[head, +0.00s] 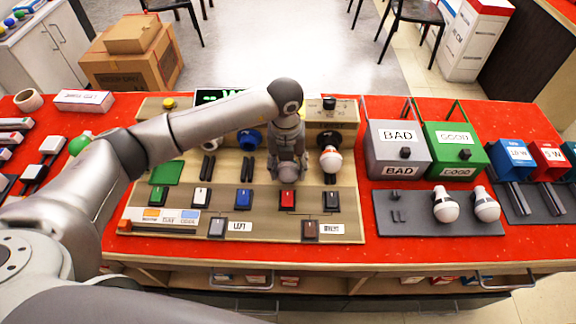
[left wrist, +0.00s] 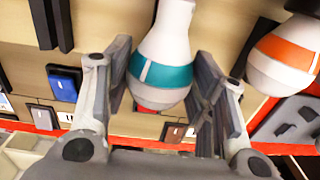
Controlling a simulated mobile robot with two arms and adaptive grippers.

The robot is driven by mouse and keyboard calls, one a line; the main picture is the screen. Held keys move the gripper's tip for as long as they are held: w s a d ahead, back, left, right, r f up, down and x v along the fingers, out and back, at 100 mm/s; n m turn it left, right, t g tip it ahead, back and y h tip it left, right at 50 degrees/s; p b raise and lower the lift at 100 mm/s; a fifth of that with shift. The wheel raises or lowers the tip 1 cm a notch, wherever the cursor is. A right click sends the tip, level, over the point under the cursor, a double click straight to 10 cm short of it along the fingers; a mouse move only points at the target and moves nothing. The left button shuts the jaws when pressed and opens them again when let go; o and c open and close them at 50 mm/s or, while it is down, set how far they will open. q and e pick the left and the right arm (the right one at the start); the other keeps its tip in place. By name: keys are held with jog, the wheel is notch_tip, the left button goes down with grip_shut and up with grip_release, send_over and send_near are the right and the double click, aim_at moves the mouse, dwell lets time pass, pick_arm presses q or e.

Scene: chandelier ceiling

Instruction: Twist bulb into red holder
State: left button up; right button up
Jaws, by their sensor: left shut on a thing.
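My left gripper (head: 288,170) is over the wooden test board (head: 345,229), in the column above the red switch (head: 288,199). In the left wrist view, the gripper (left wrist: 162,72) has its fingers on either side of a white bulb with a teal band (left wrist: 160,74) and is shut on it. The bulb's base end points to the top of that view and is cut off. The red holder cannot be made out; my gripper and arm cover that part of the board. I cannot tell whether the bulb's base sits in a holder. My right gripper is not in view.
A bulb with an orange band (head: 330,160) sits just right of my gripper, also close by in the wrist view (left wrist: 283,55). A blue holder (head: 249,139) is to the left. BAD (head: 398,142) and GOOD (head: 455,147) bins and a grey tray with two bulbs (head: 415,226) stand right.

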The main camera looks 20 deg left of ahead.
pick_arm(q)
jog(key=shift+w, duration=0.15)
jog(key=shift+w+a+b, duration=0.2)
jog(key=shift+w+b, duration=0.35)
jog(key=shift+w, duration=0.15)
jog(key=shift+w, duration=0.1)
jog(key=shift+w+a, duration=0.1)
dwell(1.0)
jog(key=shift+w+a+b, duration=0.15)
jog(key=shift+w+b, duration=0.4)
jog(key=shift+b, duration=0.05)
dwell(0.4)
jog(key=shift+y, duration=0.7)
jog(key=shift+g+y, duration=0.3)
jog(key=shift+y, duration=0.1)
